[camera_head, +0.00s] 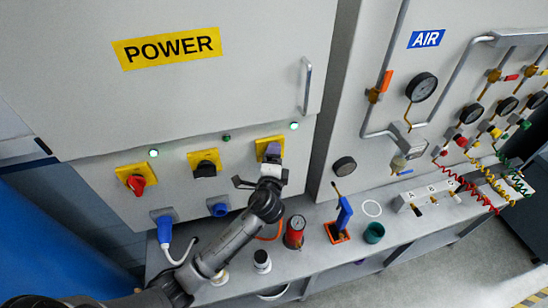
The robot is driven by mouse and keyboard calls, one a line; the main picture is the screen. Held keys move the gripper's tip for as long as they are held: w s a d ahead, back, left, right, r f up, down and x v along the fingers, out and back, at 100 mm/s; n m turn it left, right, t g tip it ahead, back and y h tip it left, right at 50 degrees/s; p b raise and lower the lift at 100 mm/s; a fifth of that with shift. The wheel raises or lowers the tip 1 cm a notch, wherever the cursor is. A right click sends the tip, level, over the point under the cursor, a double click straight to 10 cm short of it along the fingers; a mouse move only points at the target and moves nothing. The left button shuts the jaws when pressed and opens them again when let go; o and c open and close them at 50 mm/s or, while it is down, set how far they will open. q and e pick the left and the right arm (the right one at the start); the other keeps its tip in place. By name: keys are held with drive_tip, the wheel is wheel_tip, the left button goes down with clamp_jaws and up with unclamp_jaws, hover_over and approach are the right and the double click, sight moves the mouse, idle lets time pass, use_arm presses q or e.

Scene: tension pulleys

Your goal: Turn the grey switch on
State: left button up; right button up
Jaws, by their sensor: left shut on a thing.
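The grey switch (273,151) is a grey-purple knob on a yellow plate (261,143), the rightmost of three on the POWER cabinet. My left gripper (272,160) reaches up to it from below and is shut on it. The fingers hide part of the knob, so its exact angle is hard to tell. A small lamp (294,126) at its upper right glows pale green. My right gripper is not in view.
A red switch (136,184) and a black switch (205,165) sit to the left. Blue sockets (218,208) are below.

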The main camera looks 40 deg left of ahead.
use_arm(q)
drive_tip(key=o, duration=0.9)
drive_tip(key=shift+d, duration=0.1)
drive_tip(key=shift+b+v, duration=1.7)
drive_tip(key=shift+v, duration=5.2)
